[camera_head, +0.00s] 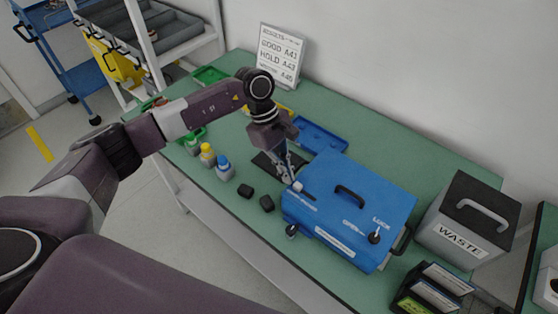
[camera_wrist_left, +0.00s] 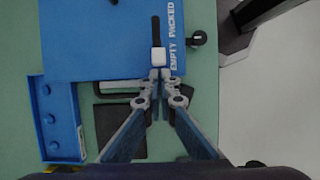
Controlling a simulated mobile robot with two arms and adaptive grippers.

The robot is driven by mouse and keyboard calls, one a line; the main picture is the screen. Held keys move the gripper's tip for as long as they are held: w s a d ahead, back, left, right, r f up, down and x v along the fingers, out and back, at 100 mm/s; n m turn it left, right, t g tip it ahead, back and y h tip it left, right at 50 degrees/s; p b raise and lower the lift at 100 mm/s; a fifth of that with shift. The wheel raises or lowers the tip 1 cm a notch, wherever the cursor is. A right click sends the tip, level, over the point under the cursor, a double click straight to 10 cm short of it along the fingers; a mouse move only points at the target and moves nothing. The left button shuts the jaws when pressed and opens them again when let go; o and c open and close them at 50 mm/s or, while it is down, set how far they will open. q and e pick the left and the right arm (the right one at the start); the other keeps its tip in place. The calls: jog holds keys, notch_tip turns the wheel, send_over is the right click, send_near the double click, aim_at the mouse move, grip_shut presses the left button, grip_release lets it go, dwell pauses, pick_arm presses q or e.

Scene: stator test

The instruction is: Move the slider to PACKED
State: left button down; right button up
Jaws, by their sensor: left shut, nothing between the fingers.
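The slider is a small white block (camera_head: 298,187) on the top of the blue box (camera_head: 335,190), near its left edge. In the left wrist view the slider (camera_wrist_left: 158,57) sits at the EMPTY end of a dark slot (camera_wrist_left: 156,28). The slot runs from there toward the PACKED lettering (camera_wrist_left: 176,18). My left gripper (camera_head: 290,180) is shut and empty, with its tips right beside the slider on the side away from PACKED. The left wrist view shows these fingertips (camera_wrist_left: 160,74) close to the slider; I cannot tell whether they touch it. My right gripper is not in view.
The box has a black handle (camera_head: 350,195) and an OPEN/LOCK knob (camera_head: 374,237) on top. A blue tray (camera_head: 320,137) lies behind it. Bottles (camera_head: 223,168) and small black blocks (camera_head: 246,191) stand left of it. A WASTE bin (camera_head: 465,222) stands to the right.

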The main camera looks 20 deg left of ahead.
aim_at(301, 187)
pick_arm(q)
jog(key=shift+d, duration=0.15)
jog(key=d+b, duration=0.1)
jog(key=d, duration=0.1)
jog(key=s+d+b, duration=0.1)
jog(key=b, duration=0.1)
jog(key=shift+s+d+f+b, duration=0.2)
jog(key=shift+d+b, duration=0.1)
jog(key=shift+d, duration=0.1)
jog(key=shift+s+d+r, duration=0.1)
jog(key=shift+s+d, duration=0.1)
jog(key=shift+d, duration=0.3)
jog(key=shift+r, duration=0.1)
